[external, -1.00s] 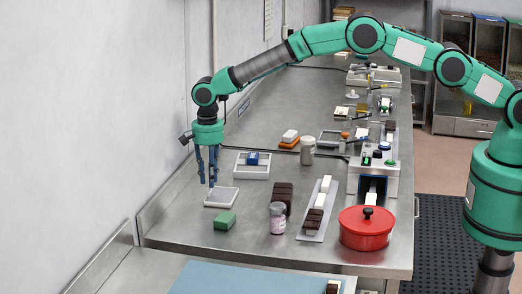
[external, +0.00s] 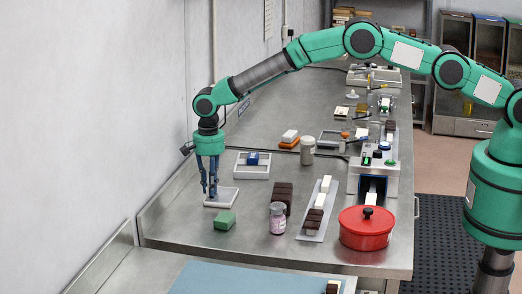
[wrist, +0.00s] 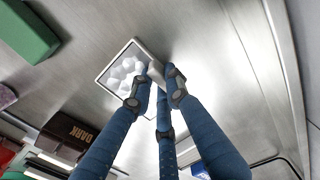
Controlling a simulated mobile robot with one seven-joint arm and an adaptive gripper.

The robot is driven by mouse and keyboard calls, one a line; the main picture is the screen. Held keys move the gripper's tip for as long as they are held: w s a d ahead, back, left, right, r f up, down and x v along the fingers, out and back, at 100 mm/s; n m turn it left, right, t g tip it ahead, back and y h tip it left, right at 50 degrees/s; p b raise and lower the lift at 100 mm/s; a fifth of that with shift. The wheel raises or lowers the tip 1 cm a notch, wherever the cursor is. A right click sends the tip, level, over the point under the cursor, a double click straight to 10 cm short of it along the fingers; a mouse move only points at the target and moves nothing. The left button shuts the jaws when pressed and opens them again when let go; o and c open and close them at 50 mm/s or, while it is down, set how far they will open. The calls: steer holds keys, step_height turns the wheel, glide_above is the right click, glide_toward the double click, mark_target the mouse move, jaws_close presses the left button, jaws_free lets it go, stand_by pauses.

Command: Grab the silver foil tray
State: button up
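The silver foil tray (external: 228,203), a small shallow pale rectangle, lies on the steel bench near the left wall. In the wrist view the tray (wrist: 106,76) shows a thin rim and pale, bumpy hollows inside. My gripper (external: 209,194) points down at the tray's left part, its fingertips at about tray height. In the wrist view my gripper (wrist: 160,77) has its blue fingers around the tray's right edge, with a pale piece between the tips. The tips are a little apart; whether they press on the tray I cannot tell.
A green block (external: 225,221) lies just in front of the tray. A white frame with a blue item (external: 252,158) is behind it. Dark chocolate blocks (external: 281,194), a jar (external: 277,220) and a red pot (external: 366,236) stand to the right. The wall is close on the left.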

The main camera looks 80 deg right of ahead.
jaws_close()
steer(key=shift+r, duration=0.1)
steer(key=shift+r, duration=4.95)
